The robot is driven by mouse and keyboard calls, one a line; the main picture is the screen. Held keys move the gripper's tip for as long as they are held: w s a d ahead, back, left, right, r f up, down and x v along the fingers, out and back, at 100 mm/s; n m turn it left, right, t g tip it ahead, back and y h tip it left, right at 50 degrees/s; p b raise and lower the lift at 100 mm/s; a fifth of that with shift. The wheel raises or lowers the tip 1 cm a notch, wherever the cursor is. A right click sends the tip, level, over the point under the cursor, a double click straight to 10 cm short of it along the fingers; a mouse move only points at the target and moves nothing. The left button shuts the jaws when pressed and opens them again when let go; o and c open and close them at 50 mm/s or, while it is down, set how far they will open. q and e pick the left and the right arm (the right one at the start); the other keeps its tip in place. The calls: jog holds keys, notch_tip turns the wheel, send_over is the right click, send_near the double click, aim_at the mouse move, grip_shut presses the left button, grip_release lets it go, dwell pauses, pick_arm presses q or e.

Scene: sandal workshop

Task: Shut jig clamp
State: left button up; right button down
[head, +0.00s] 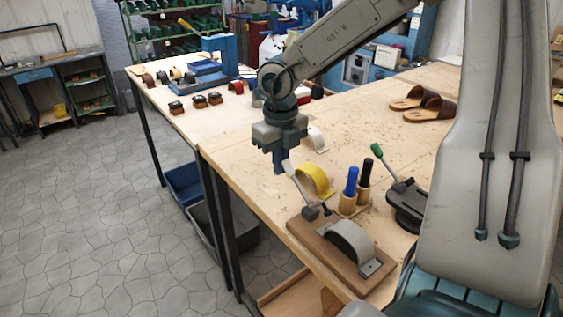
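The jig is a brown wooden board (326,252) at the table's front edge, with a grey arched form on it. Its clamp (311,210) stands at the board's back left corner, with its lever (300,187) raised and tilted to the left. My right gripper (278,162) points down just left of the lever's upper end. Whether it touches the lever I cannot tell. Its fingers overlap from this side, so their opening does not show. My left gripper is out of view.
A yellow strap (318,178) and a holder with blue and black pens (352,181) stand behind the jig. A green-handled lever tool (398,182) is to the right. Sandals (424,107) lie farther back. The table's middle is mostly clear.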

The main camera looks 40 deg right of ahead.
aim_at(293, 171)
jog(key=shift+s+a+f, duration=0.1)
jog(key=shift+s+a, duration=0.05)
jog(key=shift+s, duration=0.55)
jog(key=shift+s+r, duration=0.25)
jog(key=shift+s, duration=0.2)
jog(key=shift+w, duration=0.2)
jog(key=shift+s+r+b, duration=0.2)
jog(key=shift+s+b, duration=0.15)
jog(key=shift+s, duration=0.25)
jog(key=shift+s+r+b, duration=0.15)
jog(key=shift+s+b, duration=0.2)
jog(key=shift+s, duration=0.25)
jog(key=shift+a, duration=0.1)
